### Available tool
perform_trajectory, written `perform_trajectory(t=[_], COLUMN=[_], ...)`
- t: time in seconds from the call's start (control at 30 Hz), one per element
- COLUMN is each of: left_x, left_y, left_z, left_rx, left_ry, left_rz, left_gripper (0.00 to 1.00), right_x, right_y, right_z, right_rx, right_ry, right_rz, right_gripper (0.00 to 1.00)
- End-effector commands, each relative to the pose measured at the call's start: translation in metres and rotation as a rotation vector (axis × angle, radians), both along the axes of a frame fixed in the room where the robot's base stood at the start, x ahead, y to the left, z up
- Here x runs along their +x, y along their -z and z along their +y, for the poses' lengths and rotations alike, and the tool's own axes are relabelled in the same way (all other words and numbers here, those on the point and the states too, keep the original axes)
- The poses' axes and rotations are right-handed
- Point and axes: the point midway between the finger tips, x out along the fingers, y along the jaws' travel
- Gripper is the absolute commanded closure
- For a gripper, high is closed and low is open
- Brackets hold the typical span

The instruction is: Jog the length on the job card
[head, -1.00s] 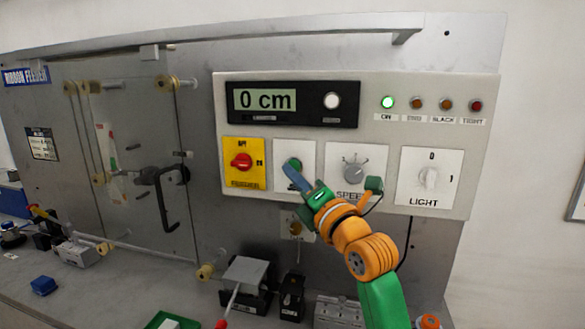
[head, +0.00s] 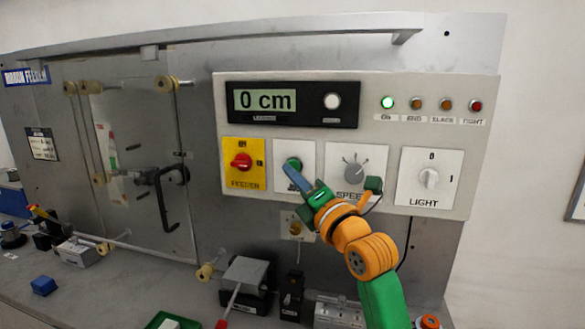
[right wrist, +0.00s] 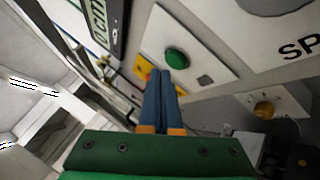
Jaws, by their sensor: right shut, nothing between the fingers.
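The control panel (head: 380,220) carries a display (head: 264,100) reading "0 cm". A green button (head: 292,163) sits on a white plate between the yellow feeder switch (head: 242,162) and the speed knob (head: 353,165). The button also shows in the right wrist view (right wrist: 176,58). My right gripper (head: 296,178) is shut and empty, its blue fingertips in front of the button's plate, just below the button. In the right wrist view the fingertips (right wrist: 160,74) end just below the button; contact cannot be told. The job card is not clearly identifiable. My left gripper is not in view.
A white button (head: 332,101) sits right of the display, and indicator lamps with the green one (head: 388,102) lit are beyond it. The light switch (head: 429,179) is at right. A grey box (head: 246,270) and a blue block (head: 43,286) stand on the bench below.

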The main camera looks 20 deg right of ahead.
Motion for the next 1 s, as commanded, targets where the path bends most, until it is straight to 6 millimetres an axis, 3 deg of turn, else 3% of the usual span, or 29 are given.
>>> perform_trajectory(t=[1.0], left_x=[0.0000], left_y=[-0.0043], left_z=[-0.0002], left_rx=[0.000], left_ry=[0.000], left_rz=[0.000], left_gripper=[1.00], right_x=[0.0103], right_y=[-0.0008], right_z=[-0.0068], right_rx=[-0.001], right_ry=[0.000], right_rz=[-0.001], right_gripper=[1.00])
